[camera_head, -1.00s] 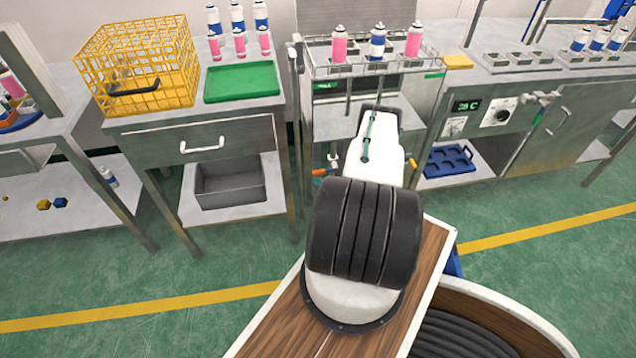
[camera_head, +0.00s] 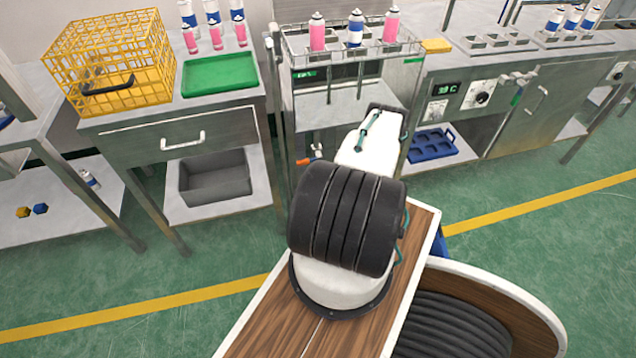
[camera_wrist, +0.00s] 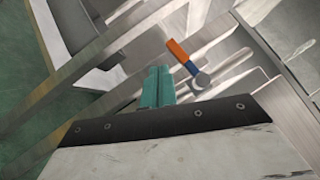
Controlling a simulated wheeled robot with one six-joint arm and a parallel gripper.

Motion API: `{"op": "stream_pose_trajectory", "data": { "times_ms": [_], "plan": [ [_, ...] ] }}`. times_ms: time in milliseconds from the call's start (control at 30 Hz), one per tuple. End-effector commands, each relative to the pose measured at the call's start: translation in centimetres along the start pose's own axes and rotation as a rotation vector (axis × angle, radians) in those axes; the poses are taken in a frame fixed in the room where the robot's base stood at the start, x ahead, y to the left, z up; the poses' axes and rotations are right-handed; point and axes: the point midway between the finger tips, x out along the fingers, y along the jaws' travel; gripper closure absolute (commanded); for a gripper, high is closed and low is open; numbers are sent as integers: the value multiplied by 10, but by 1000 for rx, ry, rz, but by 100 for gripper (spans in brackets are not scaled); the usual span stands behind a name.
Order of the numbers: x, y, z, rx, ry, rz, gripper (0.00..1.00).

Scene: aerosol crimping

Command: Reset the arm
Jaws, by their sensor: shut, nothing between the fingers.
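My gripper (camera_wrist: 157,87) shows in the wrist view as two teal fingers pressed together, shut and empty. An orange and blue valve handle (camera_wrist: 184,57) with a round metal end is beyond the fingers, apart from them in the picture. In the head view my arm reaches toward the front of the middle metal station (camera_head: 338,92), and its far end hides the gripper. An orange fitting (camera_head: 303,161) shows on that station just left of the arm.
The middle station's rack holds pink and blue-white cans (camera_head: 355,28). Left are a yellow wire basket (camera_head: 110,62), a green tray (camera_head: 220,75) and a grey bin (camera_head: 216,180). Right are a control cabinet (camera_head: 470,97) and a blue tray (camera_head: 432,146). The green floor (camera_head: 110,275) in front is clear.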

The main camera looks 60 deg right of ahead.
Motion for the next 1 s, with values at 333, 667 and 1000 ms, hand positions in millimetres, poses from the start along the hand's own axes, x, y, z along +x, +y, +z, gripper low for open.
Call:
{"op": "stream_pose_trajectory", "data": {
  "times_ms": [333,667,1000],
  "plan": [
    [0,0,0,2,0,0,100],
    [-6,24,51,385,-112,154,100],
    [41,-45,109,654,-419,500,100]
  ]
}}
